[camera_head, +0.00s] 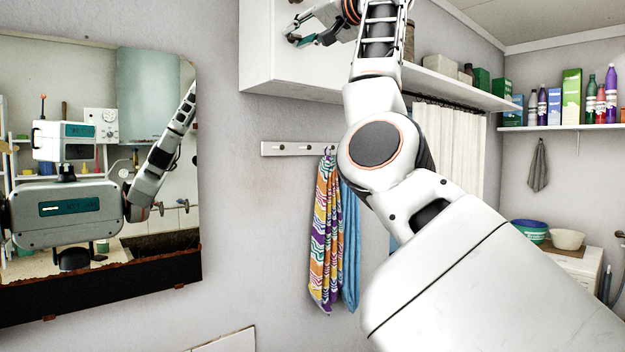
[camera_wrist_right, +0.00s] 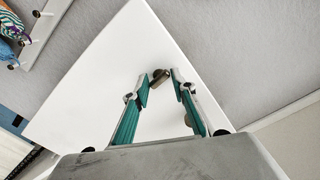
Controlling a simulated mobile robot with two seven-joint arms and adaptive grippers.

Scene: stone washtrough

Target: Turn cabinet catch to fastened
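The white cabinet (camera_head: 262,55) hangs on the wall at the top of the head view, and its flat white face (camera_wrist_right: 95,85) fills the middle of the right wrist view. A small brownish metal catch (camera_wrist_right: 160,76) sits on that face, at the gap between my right fingertips. My right gripper (camera_wrist_right: 161,85) is open, with its teal-padded fingers either side of the catch; I cannot tell if they touch it. In the head view, my right gripper (camera_head: 300,39) is raised in front of the cabinet. A second brownish knob (camera_wrist_right: 188,119) is partly hidden by a finger. My left gripper is not in view.
A mirror (camera_head: 100,255) hangs at left, reflecting my body. A hook rail (camera_head: 272,149) below the cabinet holds a patterned cloth (camera_head: 325,235) and a blue towel (camera_head: 350,245). Shelves with bottles (camera_head: 590,95) and boxes are at right.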

